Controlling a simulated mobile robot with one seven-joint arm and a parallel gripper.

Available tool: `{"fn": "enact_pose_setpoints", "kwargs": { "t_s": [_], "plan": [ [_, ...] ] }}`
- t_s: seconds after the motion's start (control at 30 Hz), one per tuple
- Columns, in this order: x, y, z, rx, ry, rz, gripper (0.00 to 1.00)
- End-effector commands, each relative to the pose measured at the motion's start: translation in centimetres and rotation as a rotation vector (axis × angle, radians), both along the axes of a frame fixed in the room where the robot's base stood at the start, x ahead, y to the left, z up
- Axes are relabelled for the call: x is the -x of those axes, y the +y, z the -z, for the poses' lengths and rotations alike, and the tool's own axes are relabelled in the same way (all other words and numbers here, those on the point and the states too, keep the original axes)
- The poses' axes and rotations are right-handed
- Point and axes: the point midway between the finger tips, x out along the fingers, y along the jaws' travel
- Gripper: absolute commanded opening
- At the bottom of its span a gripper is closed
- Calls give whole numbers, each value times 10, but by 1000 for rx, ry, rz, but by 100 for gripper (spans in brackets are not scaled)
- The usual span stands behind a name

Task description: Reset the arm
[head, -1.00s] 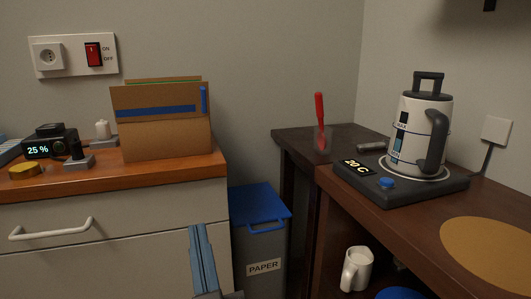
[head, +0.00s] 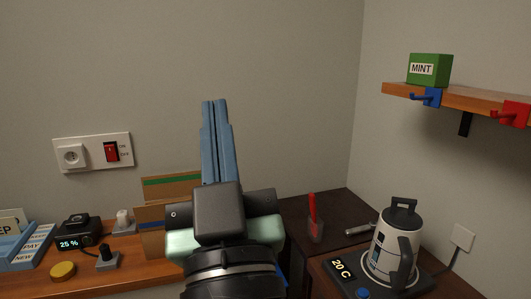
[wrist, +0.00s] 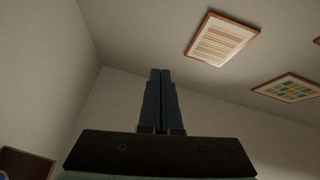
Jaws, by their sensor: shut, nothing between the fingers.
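My gripper (head: 216,104) stands upright in the middle of the head view, its two blue-grey fingers pressed together and pointing up. In the wrist view my gripper (wrist: 160,73) shows dark fingers, shut and empty, with wall and ceiling beyond. It touches nothing. My wrist hides part of the brown cardboard box (head: 165,188) on the left counter and the floor area below.
A kettle (head: 396,248) stands on its base at the lower right, near a glass with a red-handled tool (head: 312,210). A wooden shelf (head: 460,97) with a green MINT box (head: 430,70) juts out at upper right. The wooden counter (head: 130,272) is at left.

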Motion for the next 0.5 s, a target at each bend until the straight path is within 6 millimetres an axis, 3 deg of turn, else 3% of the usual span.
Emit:
{"fn": "enact_pose_setpoints", "kwargs": {
  "t_s": [0.03, 0.3, 0.5],
  "plan": [
    [5, -4, -43, -5, -19, 12, 0],
    [29, -22, -166, -47, -89, 67, 0],
    [49, -36, -244, -85, -140, 104, 0]
  ]
}}
